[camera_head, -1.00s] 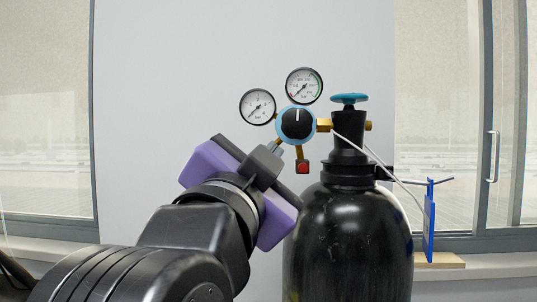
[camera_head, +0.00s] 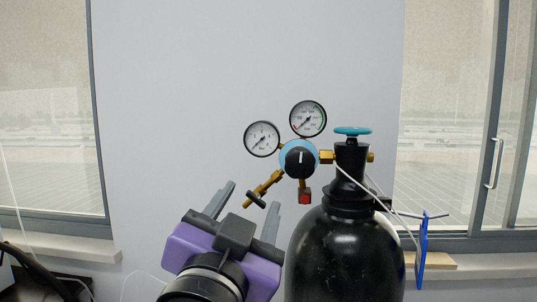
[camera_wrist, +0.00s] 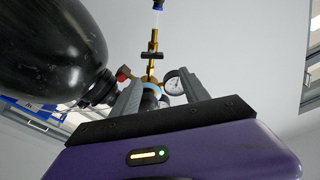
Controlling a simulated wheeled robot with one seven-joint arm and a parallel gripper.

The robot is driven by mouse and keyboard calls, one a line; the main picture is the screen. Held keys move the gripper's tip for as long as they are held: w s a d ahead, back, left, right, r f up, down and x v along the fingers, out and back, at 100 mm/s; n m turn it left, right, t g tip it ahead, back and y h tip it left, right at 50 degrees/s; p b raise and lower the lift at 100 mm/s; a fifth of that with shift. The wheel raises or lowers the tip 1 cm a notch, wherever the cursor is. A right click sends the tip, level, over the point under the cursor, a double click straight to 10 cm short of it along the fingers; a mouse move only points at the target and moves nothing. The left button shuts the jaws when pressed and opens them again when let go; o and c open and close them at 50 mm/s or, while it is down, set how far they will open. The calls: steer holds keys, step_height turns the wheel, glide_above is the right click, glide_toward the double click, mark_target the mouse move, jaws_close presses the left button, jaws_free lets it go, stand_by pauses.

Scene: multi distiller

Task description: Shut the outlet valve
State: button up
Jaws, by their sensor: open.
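The outlet valve is a small black T-shaped handle (camera_head: 256,199) on the lower-left brass outlet (camera_head: 267,184) of the regulator. It also shows in the wrist view (camera_wrist: 152,55), lying crosswise on the brass stem. My gripper (camera_head: 253,195), with a purple body and grey fingers, is open and empty below the outlet. In the head view the handle appears between the fingertips. In the wrist view the handle appears beyond the fingertips (camera_wrist: 159,76), apart from them. I cannot tell the exact depth gap.
The regulator's black knob (camera_head: 300,161), two gauges (camera_head: 262,139) and a red-ended fitting (camera_head: 304,197) are close by. The black cylinder (camera_head: 345,252) with its teal handwheel (camera_head: 352,131) stands just right of my gripper. The wall space at left is clear.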

mark_target(259, 191)
steer(key=w+n+g+y+p, duration=0.1)
steer(key=w+n+p, duration=0.1)
steer(key=p, duration=0.3)
steer(key=shift+w+r+p, duration=0.1)
steer(key=shift+w+p, duration=0.1)
steer(key=shift+p, duration=0.1)
steer(key=f+p, duration=0.1)
steer(key=w+n+p, duration=0.1)
steer(key=p, duration=0.1)
steer(key=shift+w+d+f+g+y, duration=0.15)
steer(key=shift+w+f+g+y, duration=0.05)
steer(key=shift+f+g+y, duration=0.2)
steer(key=w+p, duration=0.1)
steer(key=w, duration=0.6)
steer(key=shift+w+d+p, duration=0.15)
steer(key=shift+w+p, duration=0.2)
